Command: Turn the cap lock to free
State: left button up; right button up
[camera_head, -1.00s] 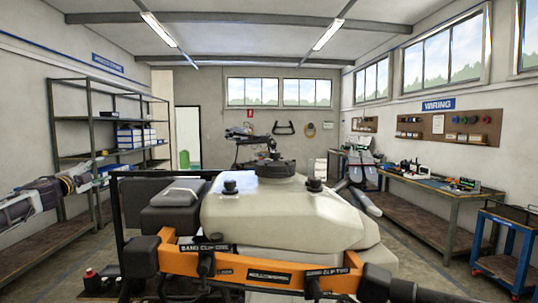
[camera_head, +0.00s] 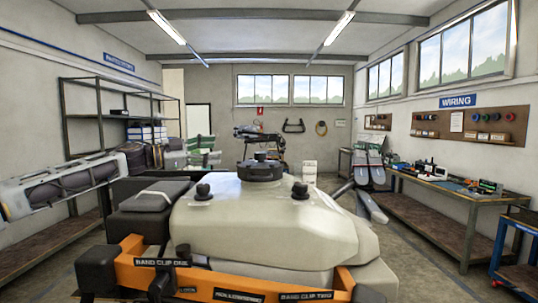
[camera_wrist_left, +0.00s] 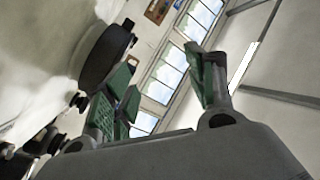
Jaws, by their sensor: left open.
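The cap (camera_head: 262,168) is a round black disc with a small raised part, on top of the white tank (camera_head: 262,222). It also shows in the left wrist view (camera_wrist_left: 104,55), at the upper left. My left gripper (camera_head: 205,150) has green finger pads and is left of the cap, apart from it, beyond the tank's left shoulder. In the left wrist view its two fingers (camera_wrist_left: 158,92) are spread with nothing between them. The cap's lock marking is too small to read. I cannot make out my right gripper.
Two smaller black knobs (camera_head: 203,191) (camera_head: 300,190) flank the cap. An orange bar (camera_head: 235,282) with band clip labels crosses the tank's front. A dark box (camera_head: 152,198) stands to the left. A workbench (camera_head: 450,196) runs along the right wall.

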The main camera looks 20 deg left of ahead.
pick_arm(q)
jog(key=s+d+n+g+h, duration=0.1)
jog(key=s+d+f+n+g+h, duration=0.1)
jog(key=d, duration=0.1)
jog(key=shift+d, duration=0.15)
jog(key=shift+s+d+n+g+h, duration=0.3)
jog(key=shift+s+n+g, duration=0.3)
jog(key=shift+n, duration=0.2)
jog(key=shift+w+d+f+n, duration=0.1)
jog(key=shift+w+d+n, duration=0.05)
jog(key=shift+n, duration=0.55)
jog(key=shift+d, duration=0.1)
jog(key=shift+w, duration=0.1)
